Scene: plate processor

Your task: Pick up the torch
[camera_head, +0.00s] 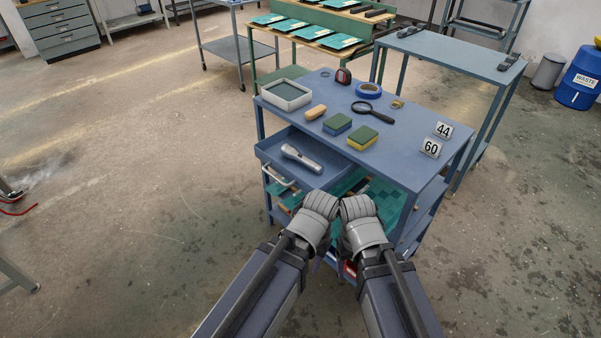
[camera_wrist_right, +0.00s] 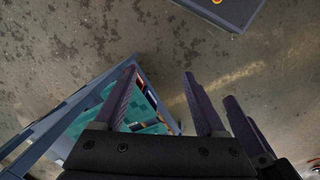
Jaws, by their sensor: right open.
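The torch (camera_head: 302,158) is silver-grey and lies in the open blue drawer (camera_head: 268,152) on the left side of the blue cart. My left gripper (camera_head: 321,204) and right gripper (camera_head: 356,207) are side by side, close together, in front of the cart and below the drawer in the head view. Both are apart from the torch. In the right wrist view my right gripper (camera_wrist_right: 160,72) has its two fingers spread with nothing between them. The left fingertips are hidden in the head view. The torch does not show in the right wrist view.
The cart top (camera_head: 400,158) holds a grey tray (camera_head: 286,95), sponges (camera_head: 362,138), a magnifying glass (camera_head: 364,107), blue tape (camera_head: 369,90), a tape measure (camera_head: 343,76) and number signs (camera_head: 431,148). A teal surface (camera_head: 385,195) lies under the top. Floor left of the cart is clear.

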